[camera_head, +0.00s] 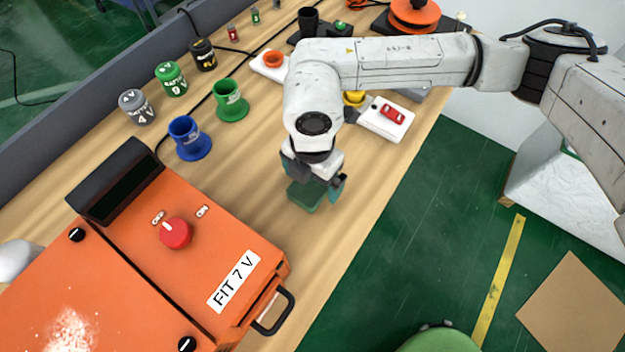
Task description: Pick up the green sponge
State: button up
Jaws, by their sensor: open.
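The green sponge (306,196) lies on the wooden table (352,215) near its right edge, below my gripper (318,188). My gripper points down over the sponge. One dark teal fingertip shows at the sponge's right side, and the gripper body covers the sponge's upper part. The jaws are open. The picture does not show clearly whether the fingers touch the sponge.
An orange machine (215,215) labelled "FIT 7 V" stands left and front. Blue (190,140) and green (231,102) holders and several battery cans (171,78) stand behind. A white plate (386,120) with a red piece lies back right. Bare table surrounds the sponge.

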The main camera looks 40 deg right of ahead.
jog(key=shift+f, duration=0.1)
jog(key=shift+c, duration=0.2)
jog(key=c, duration=1.1)
jog(key=shift+o, duration=0.2)
jog(key=shift+r, duration=0.75)
jog(key=s+d+r+b, duration=0.3)
jog(key=s+d+r, duration=0.2)
jog(key=s+r, duration=0.6)
jog(key=shift+s+r, duration=0.25)
jog(key=shift+s, duration=0.85)
